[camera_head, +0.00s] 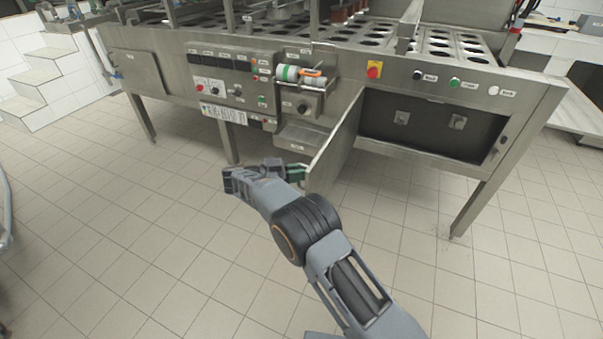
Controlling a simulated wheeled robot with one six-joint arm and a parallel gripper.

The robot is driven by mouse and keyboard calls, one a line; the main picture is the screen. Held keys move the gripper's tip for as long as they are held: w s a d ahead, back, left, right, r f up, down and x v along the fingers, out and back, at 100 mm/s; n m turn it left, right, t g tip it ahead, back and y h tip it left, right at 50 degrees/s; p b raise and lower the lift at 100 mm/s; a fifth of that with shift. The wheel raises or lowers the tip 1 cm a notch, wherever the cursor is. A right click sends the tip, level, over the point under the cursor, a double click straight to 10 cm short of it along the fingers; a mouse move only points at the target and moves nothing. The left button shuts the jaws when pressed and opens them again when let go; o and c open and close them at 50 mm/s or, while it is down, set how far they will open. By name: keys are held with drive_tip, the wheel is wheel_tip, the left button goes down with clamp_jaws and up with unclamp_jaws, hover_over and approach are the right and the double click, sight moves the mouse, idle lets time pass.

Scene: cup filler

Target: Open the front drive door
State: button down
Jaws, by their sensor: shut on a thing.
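The front drive door (337,142) is a grey metal panel on the front of the steel machine. It stands swung outward, hinged at the left side of a dark opening (425,125). My gripper (300,173) is at the door's free lower edge, with its green fingertip against it. It is shut on the door; the exact grip point is small and partly hidden by the gripper and the door. Inside the opening, two small grey boxes show on the back wall.
A control panel (232,88) with knobs and buttons lies left of the door. A small metal tray (300,137) juts out beside it. A machine leg (480,200) stands at the right. The tiled floor (130,240) in front is clear.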

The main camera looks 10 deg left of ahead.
drive_tip(key=shift+w+r, duration=0.1)
drive_tip(key=shift+r, duration=0.1)
drive_tip(key=c, duration=1.4)
unclamp_jaws()
drive_tip(key=shift+d, duration=0.1)
drive_tip(key=shift+o, duration=1.1)
drive_tip(key=shift+f, duration=0.1)
